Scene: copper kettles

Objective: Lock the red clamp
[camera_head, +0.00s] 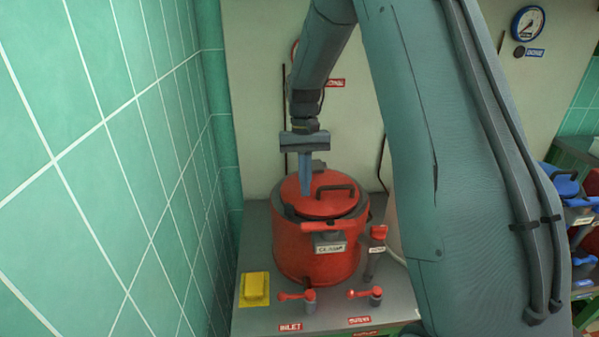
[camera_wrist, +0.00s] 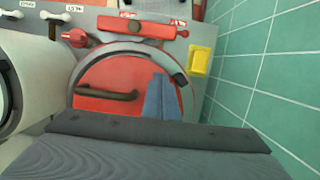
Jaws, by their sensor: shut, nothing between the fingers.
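The red clamp (camera_head: 324,230) is a red bar with a grey block labelled CLAMP on the front rim of the red kettle (camera_head: 300,252). In the wrist view the clamp (camera_wrist: 136,28) lies across the top, beyond the lid. The kettle's red lid (camera_head: 322,204) is on top and has a dark handle (camera_head: 336,189); the lid also shows in the wrist view (camera_wrist: 125,75). My gripper (camera_head: 306,190) is shut and empty, pointing down over the left part of the lid, behind the clamp. In the wrist view its fingers (camera_wrist: 161,98) are together; I cannot tell whether they touch the lid.
A yellow block (camera_head: 254,288) sits on the counter at front left. Red inlet (camera_head: 297,294) and second valve handles (camera_head: 365,293) stand in front of the kettle, and a red lever (camera_head: 377,236) at its right. A green tiled wall (camera_head: 120,170) is close on the left.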

